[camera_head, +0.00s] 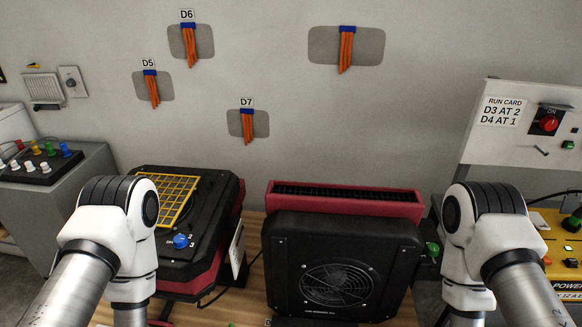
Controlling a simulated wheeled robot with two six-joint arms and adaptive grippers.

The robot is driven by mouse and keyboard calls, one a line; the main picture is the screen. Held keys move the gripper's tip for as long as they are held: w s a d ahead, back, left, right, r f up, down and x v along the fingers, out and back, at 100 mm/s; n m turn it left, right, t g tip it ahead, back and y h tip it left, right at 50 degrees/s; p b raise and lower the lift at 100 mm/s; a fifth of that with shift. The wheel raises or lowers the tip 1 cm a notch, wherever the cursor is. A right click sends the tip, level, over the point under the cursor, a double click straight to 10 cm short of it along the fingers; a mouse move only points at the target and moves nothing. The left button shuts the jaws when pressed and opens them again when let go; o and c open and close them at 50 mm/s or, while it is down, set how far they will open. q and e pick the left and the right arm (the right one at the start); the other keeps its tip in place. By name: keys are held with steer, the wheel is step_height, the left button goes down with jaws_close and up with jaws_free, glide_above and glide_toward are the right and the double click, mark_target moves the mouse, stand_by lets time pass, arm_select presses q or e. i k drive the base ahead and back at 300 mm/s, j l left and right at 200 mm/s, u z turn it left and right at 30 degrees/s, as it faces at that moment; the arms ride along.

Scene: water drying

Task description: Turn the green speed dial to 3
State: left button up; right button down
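A green knob (432,249) shows at the right side of the black fan unit (290,239), partly behind my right arm. I cannot read its setting or any scale on it. Another green knob (572,222) is on the yellow box at the right edge. A sliver of green also shows at the bottom edge, too cut off to tell. A blue dial (180,241) with small numerals beside it, seemingly 2 and 3, is on the black unit at left. My two arms reach down out of the picture at left and right; neither gripper is in view.
A black unit with a yellow grille (168,199) stands left on the wooden table (249,293). A red unit (345,200) is behind the fan. A run card (501,111) reads D3 AT 2, D4 AT 1. A yellow box (553,240) is far right.

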mark_target(432, 250)
steer(key=z, duration=0.95)
steer(key=i+l+z, duration=0.1)
steer(key=l, duration=0.25)
